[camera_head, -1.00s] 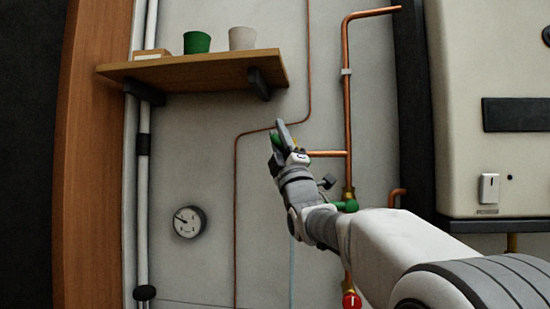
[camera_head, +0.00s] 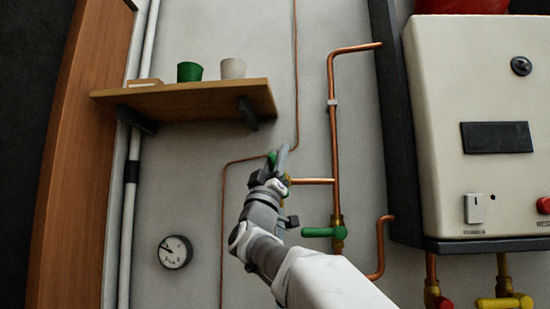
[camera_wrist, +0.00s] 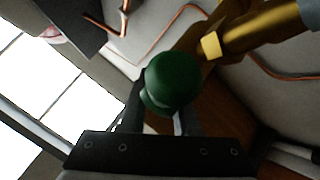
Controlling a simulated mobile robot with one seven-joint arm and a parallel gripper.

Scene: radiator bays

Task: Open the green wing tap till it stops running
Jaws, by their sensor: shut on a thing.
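The green wing tap (camera_wrist: 172,82) shows in the wrist view as a dark green rounded handle between the two jaws of my gripper (camera_wrist: 156,118). Its brass body (camera_wrist: 235,38) runs off to the upper right. In the head view my gripper (camera_head: 273,166) is shut on the tap's green handle (camera_head: 272,157), at the left end of a short horizontal copper branch (camera_head: 312,181). My gripper and wrist hide most of the tap. No water shows now; my arm covers the space below the tap.
A green lever valve (camera_head: 323,232) sits on the copper pipe right of my wrist. A shelf (camera_head: 185,101) with a green cup (camera_head: 189,72) and a pale cup (camera_head: 232,68) is above left. A gauge (camera_head: 175,251) is lower left, a boiler (camera_head: 470,100) at right.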

